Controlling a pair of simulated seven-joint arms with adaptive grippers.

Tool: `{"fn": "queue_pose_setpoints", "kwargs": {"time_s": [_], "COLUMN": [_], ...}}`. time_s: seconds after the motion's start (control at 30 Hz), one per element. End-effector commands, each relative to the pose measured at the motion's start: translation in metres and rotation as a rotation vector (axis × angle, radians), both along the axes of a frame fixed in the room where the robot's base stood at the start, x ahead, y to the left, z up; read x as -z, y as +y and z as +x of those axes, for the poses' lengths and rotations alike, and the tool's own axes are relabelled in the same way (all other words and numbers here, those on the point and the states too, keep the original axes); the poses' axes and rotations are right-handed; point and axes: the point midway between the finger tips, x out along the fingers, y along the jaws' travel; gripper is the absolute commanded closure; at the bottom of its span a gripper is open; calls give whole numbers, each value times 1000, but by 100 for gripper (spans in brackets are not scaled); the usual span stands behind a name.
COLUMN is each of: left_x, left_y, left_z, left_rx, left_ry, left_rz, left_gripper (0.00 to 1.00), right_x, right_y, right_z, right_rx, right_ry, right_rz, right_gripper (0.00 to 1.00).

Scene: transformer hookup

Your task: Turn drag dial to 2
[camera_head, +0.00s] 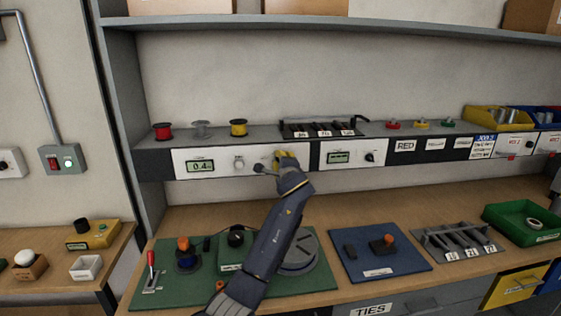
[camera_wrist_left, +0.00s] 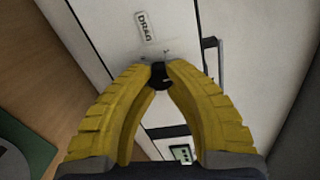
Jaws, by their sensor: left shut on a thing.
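My left gripper (camera_head: 287,158) reaches up to the white front panel under the shelf. Its yellow fingers (camera_wrist_left: 158,70) are shut on a small black dial (camera_wrist_left: 160,78) below the DRAG label (camera_wrist_left: 146,26) in the left wrist view. The fingers hide most of the dial in the head view, and I cannot read its setting. A display (camera_head: 200,166) left of the gripper reads about 0.4. My right gripper is not in view.
Another display (camera_head: 339,158) and a black knob (camera_head: 370,157) sit right of the gripper. Spools (camera_head: 238,128) and a black rack (camera_head: 320,130) stand on the shelf above. A green mat (camera_head: 150,296) and a blue mat (camera_head: 411,262) lie on the bench below.

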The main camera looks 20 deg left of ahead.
Motion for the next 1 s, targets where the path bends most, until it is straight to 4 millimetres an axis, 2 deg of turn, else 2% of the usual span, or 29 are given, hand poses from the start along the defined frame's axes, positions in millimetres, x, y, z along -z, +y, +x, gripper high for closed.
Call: {"fn": "queue_pose_setpoints", "kwargs": {"time_s": [0.13,0.17,0.43,0.77,1.0], "left_x": [0,0,0,0,-2], "left_y": [-2,-2,-1,-2,-15], "left_z": [0,0,0,-2,-27], "left_rx": [4,4,2,1,3], "left_ry": [-1,-1,-1,1,-1], "left_rz": [-1,-1,0,1,-2], "left_gripper": [100,82,51,51,51], "right_x": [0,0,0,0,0], "right_y": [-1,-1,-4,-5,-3], "right_z": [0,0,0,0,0], "right_rx": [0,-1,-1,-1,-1], "right_ry": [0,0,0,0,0], "right_rz": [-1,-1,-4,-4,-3], "right_gripper": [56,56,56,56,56]}}
